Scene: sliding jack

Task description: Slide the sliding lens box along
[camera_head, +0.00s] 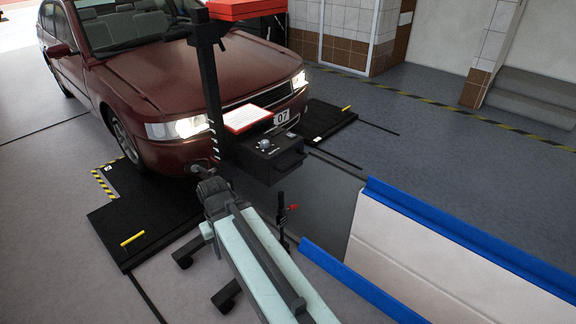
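The lens box (268,158) is a black box with a round knob on top, mounted beside a black upright column (209,85) in front of the car's bumper. A white panel with a red edge (247,118) sits above it. My arm reaches up from the bottom of the view. My gripper (202,172) is at its far end, by the column's left side and left of the lens box. It is small and dark against the column, so I cannot tell whether it touches anything or how its fingers stand.
A dark red car (170,85) stands behind the column, headlights lit. Black floor plates (135,225) lie by its wheels. A dark stand with a red handle (290,207) is right of my arm. Blue-edged white barriers (440,235) fill the lower right. Grey floor is open at upper right.

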